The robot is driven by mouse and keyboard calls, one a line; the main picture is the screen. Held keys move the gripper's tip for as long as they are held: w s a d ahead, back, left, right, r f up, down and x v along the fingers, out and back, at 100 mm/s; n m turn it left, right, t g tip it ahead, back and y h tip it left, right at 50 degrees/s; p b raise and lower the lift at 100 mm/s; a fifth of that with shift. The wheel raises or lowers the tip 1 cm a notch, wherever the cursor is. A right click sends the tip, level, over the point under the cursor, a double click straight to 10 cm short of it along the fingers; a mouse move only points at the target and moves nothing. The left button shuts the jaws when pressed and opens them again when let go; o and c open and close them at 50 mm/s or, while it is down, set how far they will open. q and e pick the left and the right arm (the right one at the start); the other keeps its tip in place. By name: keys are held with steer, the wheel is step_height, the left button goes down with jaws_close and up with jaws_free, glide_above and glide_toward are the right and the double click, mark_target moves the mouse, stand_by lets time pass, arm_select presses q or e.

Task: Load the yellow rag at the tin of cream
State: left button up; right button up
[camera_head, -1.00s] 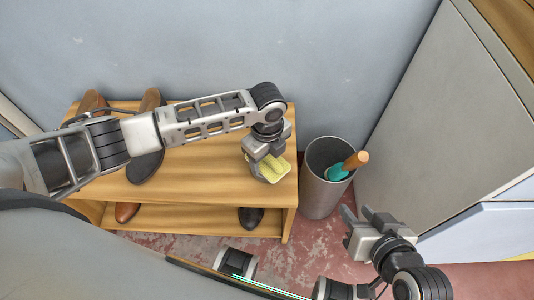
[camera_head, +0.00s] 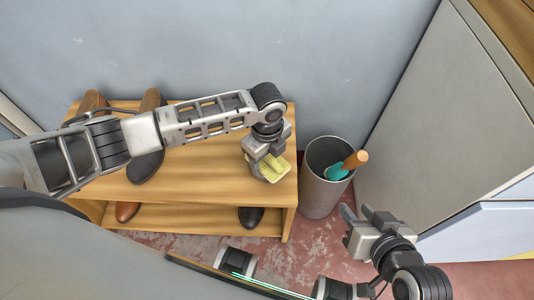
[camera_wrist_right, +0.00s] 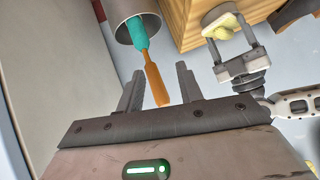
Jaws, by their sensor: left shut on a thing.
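The yellow rag (camera_head: 275,168) is in my left gripper (camera_head: 266,160) at the right end of the wooden rack's top. The gripper is shut on it. A grey round thing, seemingly the tin of cream (camera_head: 271,181), shows just under the rag; the rag covers most of it. The right wrist view also shows the rag (camera_wrist_right: 224,27) between the left fingers, over the grey round tin (camera_wrist_right: 214,14). I cannot tell how firmly the rag touches the tin. My right gripper (camera_head: 364,213) is open and empty, low at the right, in front of the bin.
A large grey cabinet (camera_head: 440,120) closes the right side.

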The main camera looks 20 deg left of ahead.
arm_select(q)
steer(key=shift+s+f, duration=0.1)
steer(key=shift+r+p, duration=0.35)
steer(key=shift+p, duration=0.05)
steer(key=shift+r, duration=0.2)
steer(key=shift+r+p, duration=0.35)
steer(key=shift+p, duration=0.3)
steer(key=shift+r+p, duration=1.5)
steer(key=shift+p, duration=0.15)
steer(key=shift+r+p, duration=1.2)
steer(key=shift+p, duration=0.2)
arm_select(e)
steer(key=s+d+r+t+h, duration=0.1)
steer(key=d+r+t, duration=0.1)
steer(key=r, duration=1)
steer(key=shift+d+r+m, duration=0.25)
steer(key=shift+d+m, duration=0.15)
steer(key=shift+d, duration=0.15)
steer(key=shift+s+f, duration=0.15)
steer(key=shift+s, duration=0.05)
